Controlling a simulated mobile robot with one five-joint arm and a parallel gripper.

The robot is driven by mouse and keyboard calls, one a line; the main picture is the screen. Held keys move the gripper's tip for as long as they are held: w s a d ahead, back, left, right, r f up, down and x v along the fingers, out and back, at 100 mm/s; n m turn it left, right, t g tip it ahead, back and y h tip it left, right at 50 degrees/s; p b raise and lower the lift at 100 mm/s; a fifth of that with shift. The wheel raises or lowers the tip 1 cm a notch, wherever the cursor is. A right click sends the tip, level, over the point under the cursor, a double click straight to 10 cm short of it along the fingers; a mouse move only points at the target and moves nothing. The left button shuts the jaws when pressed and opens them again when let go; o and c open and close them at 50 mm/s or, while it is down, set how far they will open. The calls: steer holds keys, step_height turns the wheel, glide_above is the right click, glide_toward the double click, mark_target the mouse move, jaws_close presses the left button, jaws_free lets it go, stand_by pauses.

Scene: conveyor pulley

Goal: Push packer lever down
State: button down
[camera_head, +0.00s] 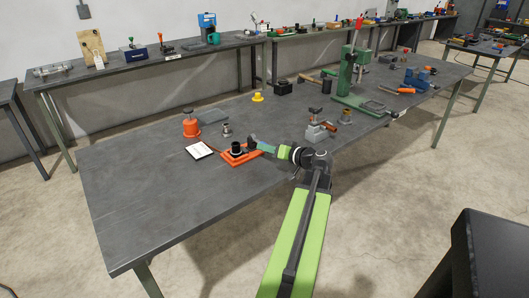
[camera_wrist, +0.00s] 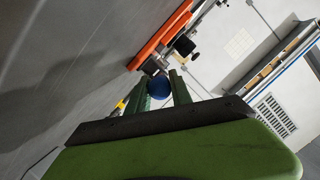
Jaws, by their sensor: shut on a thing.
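My gripper (camera_head: 254,144) is low over the near part of the workbench, at the right side of an orange base (camera_head: 229,159) with a black cylinder (camera_head: 237,148) standing on it. In the wrist view my two green fingers (camera_wrist: 160,90) are shut on a blue round knob (camera_wrist: 159,88) between their tips. What the knob is fixed to is mostly hidden. An orange strip (camera_wrist: 160,38) and black parts show just beyond the fingertips in the wrist view. I cannot tell for sure which part is the packer lever.
A white card (camera_head: 199,150), an orange can (camera_head: 190,124) and a grey metal fitting (camera_head: 226,131) stand close by on the left. A small grey vise-like tool (camera_head: 318,130) and a green press (camera_head: 354,80) stand to the right. The bench's front left (camera_head: 135,200) is clear.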

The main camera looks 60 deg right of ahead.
steer(key=shift+w, duration=0.1)
steer(key=c, duration=1.1)
jaws_free()
steer(key=shift+w, duration=0.1)
steer(key=shift+c, duration=0.2)
steer(key=p+v, duration=0.4)
steer(key=v, duration=1.3)
steer(key=shift+s, duration=0.25)
steer(key=shift+a, duration=0.1)
